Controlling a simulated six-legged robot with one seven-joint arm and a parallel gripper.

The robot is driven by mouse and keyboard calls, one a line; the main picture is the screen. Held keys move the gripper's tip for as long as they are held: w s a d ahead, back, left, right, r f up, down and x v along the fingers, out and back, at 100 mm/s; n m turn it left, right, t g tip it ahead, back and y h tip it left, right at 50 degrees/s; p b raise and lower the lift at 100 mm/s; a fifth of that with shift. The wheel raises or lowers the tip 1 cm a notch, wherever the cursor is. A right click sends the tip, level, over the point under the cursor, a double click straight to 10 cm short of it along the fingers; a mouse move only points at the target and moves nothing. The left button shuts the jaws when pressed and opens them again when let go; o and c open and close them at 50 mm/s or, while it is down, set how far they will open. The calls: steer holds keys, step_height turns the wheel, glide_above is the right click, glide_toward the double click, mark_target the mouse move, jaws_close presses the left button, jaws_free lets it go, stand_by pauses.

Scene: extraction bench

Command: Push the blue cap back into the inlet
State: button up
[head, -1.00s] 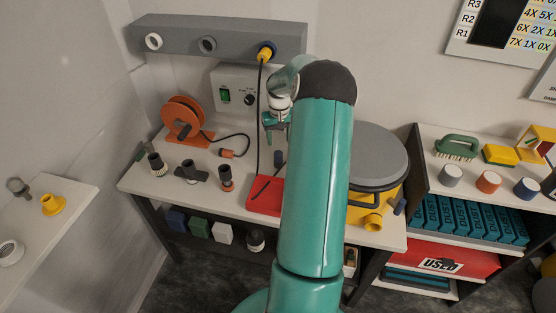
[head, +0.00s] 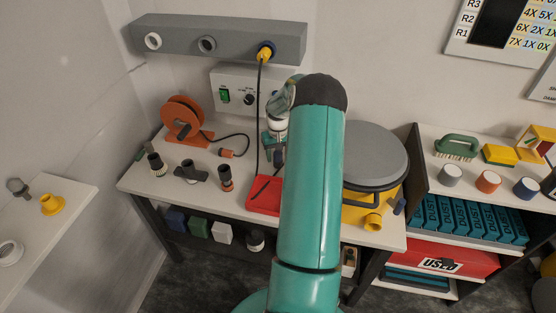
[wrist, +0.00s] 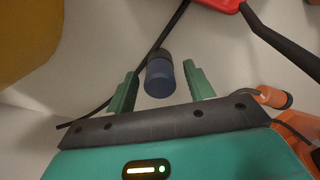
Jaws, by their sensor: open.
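A dark blue, stubby cylinder, which looks like the blue cap (wrist: 160,80), stands between the fingers of my gripper (wrist: 161,88) in the wrist view. Its farther end is darker. The fingers are open, one on each side, with a gap showing on both sides. In the head view my gripper (head: 272,148) is low over the back of the bench, partly hidden by my arm. I cannot tell whether the cap touches the bench. I cannot tell which is the inlet.
A red tray (head: 264,195) lies at the bench front. An orange reel (head: 183,118) stands left, and a yellow drum with a grey lid (head: 375,153) right. A black cable (head: 260,110) hangs from the yellow plug beside my gripper. Several nozzles stand front left.

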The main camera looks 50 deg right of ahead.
jaws_close()
steer(key=shift+r, duration=2.5)
